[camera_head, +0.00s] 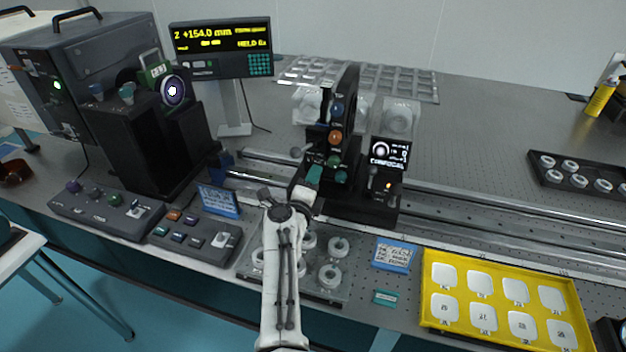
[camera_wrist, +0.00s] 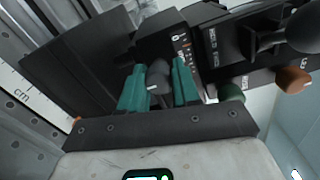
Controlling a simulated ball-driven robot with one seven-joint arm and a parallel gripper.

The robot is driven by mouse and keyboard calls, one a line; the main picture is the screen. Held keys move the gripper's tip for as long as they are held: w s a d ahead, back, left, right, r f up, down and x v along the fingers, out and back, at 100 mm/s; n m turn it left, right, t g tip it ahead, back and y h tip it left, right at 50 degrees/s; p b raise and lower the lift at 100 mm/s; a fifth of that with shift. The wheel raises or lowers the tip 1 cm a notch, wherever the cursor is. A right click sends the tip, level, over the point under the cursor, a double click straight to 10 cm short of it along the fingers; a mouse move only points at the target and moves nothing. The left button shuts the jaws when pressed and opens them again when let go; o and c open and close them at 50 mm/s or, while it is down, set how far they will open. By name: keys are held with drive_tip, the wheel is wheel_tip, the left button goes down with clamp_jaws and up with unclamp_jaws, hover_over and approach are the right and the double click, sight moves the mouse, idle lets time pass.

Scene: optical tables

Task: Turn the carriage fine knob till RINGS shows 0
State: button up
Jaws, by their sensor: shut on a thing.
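My gripper (camera_head: 313,180) is at the lower left of the black carriage (camera_head: 362,207) on the rail. In the wrist view its teal fingers (camera_wrist: 158,88) are shut on a dark grey knob (camera_wrist: 158,72) with a short white mark on its face. This seems to be the carriage fine knob; in the head view the fingers hide it. The carriage's small screen (camera_head: 390,152) shows a bright disc and ring at left, a figure that looks like 0 at right, and the word CONFOCAL below. Its smaller lettering is too small to read surely.
A readout (camera_head: 222,47) shows Z +154.0 mm. Blue, orange and green knobs (camera_head: 335,137) sit just above my gripper. An orange knob (camera_wrist: 292,80) and a green one (camera_wrist: 231,92) lie right of the fingers. A yellow tray (camera_head: 428,290) is at front right.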

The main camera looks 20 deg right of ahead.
drive_tip(key=shift+a, duration=0.1)
drive_tip(key=o, duration=1.1)
drive_tip(key=shift+c, duration=0.2)
drive_tip(key=p+v, duration=0.1)
drive_tip(key=v, duration=0.9)
drive_tip(key=shift+s+a+p, duration=0.2)
drive_tip(key=shift+s+p, duration=0.1)
drive_tip(key=shift+p, duration=0.1)
drive_tip(key=shift+f, duration=0.1)
